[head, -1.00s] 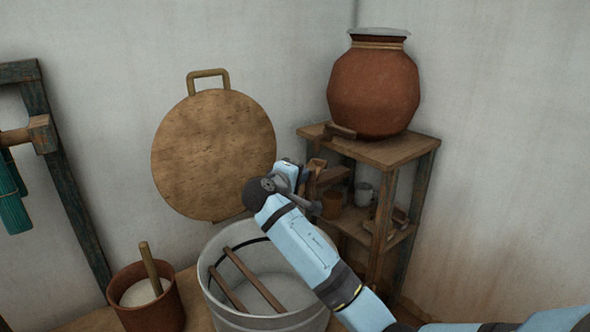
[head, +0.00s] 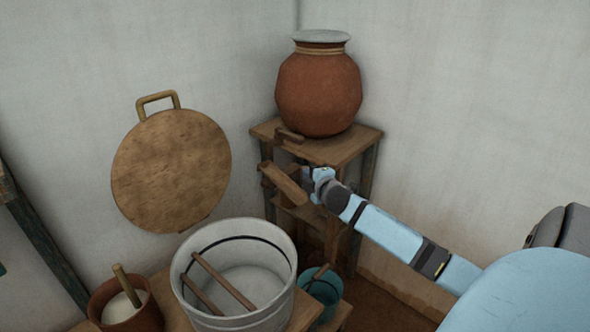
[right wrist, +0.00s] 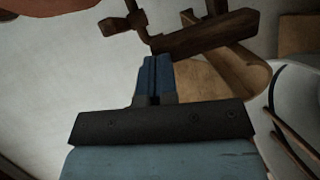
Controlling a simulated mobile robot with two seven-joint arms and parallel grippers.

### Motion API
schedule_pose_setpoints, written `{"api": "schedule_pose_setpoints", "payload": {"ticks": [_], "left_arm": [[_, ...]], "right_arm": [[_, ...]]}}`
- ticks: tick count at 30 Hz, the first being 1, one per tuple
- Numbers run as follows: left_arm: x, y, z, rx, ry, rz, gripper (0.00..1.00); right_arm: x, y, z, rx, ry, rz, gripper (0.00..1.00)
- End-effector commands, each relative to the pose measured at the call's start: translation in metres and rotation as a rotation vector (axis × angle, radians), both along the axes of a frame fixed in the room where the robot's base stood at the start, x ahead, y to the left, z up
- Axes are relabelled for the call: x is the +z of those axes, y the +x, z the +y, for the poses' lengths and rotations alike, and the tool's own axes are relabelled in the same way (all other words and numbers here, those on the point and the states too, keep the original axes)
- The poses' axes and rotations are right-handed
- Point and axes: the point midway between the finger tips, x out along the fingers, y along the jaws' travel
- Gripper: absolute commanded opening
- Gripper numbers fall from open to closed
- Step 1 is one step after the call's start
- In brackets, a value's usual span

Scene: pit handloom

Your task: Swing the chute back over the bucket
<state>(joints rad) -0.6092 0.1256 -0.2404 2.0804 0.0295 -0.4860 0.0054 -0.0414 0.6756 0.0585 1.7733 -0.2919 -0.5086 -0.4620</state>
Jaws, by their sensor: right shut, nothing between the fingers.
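The wooden chute (head: 284,184) is a short brown trough at the front of the stand, below the clay pot. My right gripper (head: 309,180) is shut and empty, close to the chute's right end. My left gripper is out of view.
The clay pot (head: 318,95) stands on the wooden stand (head: 345,150) in the corner. A teal pail (head: 322,289) sits right of the large bucket, and a brown pot (head: 126,308) with a stick sits left. A round board (head: 170,170) leans at the wall.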

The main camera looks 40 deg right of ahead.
Motion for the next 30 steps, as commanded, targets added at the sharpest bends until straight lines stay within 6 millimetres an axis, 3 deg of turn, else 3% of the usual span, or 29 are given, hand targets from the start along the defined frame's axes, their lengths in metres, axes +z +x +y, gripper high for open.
{"api": "schedule_pose_setpoints", "payload": {"ticks": [12, 30], "left_arm": [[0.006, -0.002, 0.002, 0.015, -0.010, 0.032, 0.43], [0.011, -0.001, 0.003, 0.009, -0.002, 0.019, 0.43]], "right_arm": [[0.000, 0.008, -0.050, -0.004, 0.002, -0.001, 0.00], [-0.002, 0.013, -0.064, -0.004, 0.003, -0.002, 0.00]]}}
